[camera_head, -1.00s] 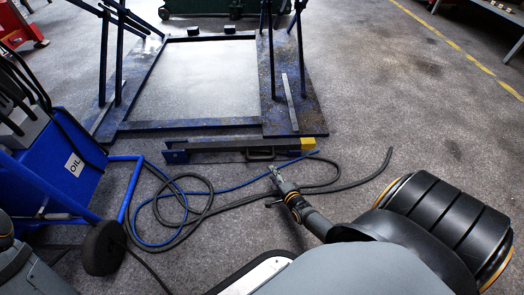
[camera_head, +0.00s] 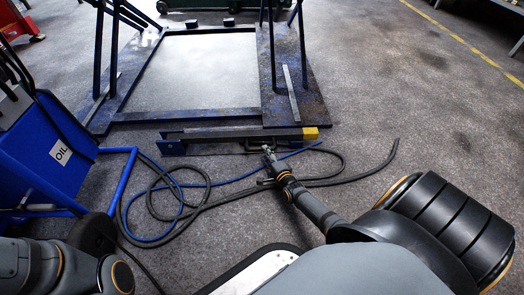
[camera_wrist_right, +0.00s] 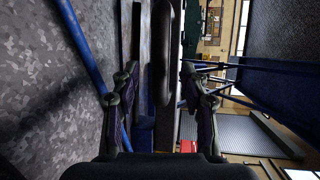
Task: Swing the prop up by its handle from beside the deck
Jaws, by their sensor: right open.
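The prop (camera_head: 215,134) is a dark bar with a blue bracket at its left end and a yellow block at its right end. It lies low along the front edge of the blue deck (camera_head: 190,115). Its black handle (camera_wrist_right: 163,50) shows in the right wrist view as a dark bar running between the fingers; in the head view my gripper partly hides it. My right gripper (camera_head: 267,150) is open at the handle, with a finger on each side in the wrist view (camera_wrist_right: 160,80). I cannot tell whether they touch. My left gripper is out of view.
A blue oil cart (camera_head: 55,150) stands at the left. A blue hose and a dark hose (camera_head: 205,190) lie looped on the floor below the prop. Dark blue posts (camera_head: 272,60) rise from the deck. The floor at the right is clear.

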